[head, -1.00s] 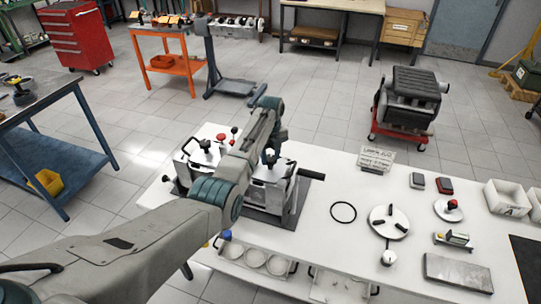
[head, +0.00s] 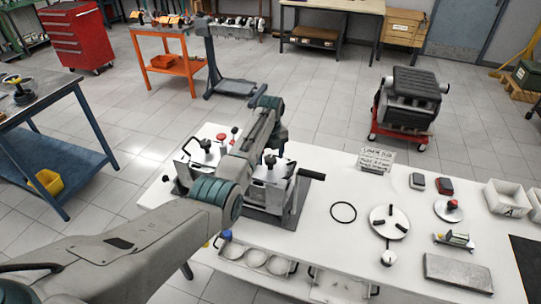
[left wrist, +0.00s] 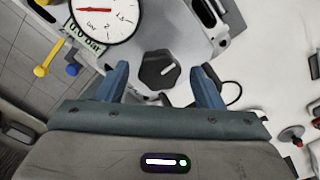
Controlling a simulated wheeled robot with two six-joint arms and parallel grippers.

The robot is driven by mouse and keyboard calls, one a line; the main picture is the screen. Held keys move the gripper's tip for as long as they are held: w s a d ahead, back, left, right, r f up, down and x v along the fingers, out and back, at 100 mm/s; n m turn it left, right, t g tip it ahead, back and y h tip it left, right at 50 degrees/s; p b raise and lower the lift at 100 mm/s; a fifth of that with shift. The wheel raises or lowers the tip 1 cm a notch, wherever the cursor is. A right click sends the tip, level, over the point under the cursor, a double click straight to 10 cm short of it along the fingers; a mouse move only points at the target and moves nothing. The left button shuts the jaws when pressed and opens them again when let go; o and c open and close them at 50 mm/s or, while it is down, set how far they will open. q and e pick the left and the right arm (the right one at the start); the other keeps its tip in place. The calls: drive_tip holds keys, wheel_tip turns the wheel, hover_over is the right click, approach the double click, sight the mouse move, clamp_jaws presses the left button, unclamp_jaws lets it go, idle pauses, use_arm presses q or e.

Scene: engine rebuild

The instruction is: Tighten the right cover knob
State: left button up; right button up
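My left gripper (left wrist: 163,68) is open in the left wrist view, one finger on each side of a dark, faceted knob (left wrist: 158,70) on a light grey cover (left wrist: 178,28). The knob carries a pale mark. Gaps show between the fingers and the knob, so they do not appear to touch it. In the head view, my left arm reaches across the bench to the grey metal unit (head: 270,190), and the arm hides much of that unit and the gripper's fingers. My right gripper is not in view.
A white dial gauge (left wrist: 103,15) with a red needle is close by at upper left, near yellow (left wrist: 41,71) and blue (left wrist: 73,69) handles. On the white bench (head: 330,185) lie a black ring (head: 343,211) and a round plate (head: 389,221).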

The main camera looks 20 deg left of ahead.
sight(271, 158)
use_arm(q)
wheel_tip(271, 158, up, 11)
drive_tip(key=b, duration=0.4)
drive_tip(key=shift+f, duration=0.15)
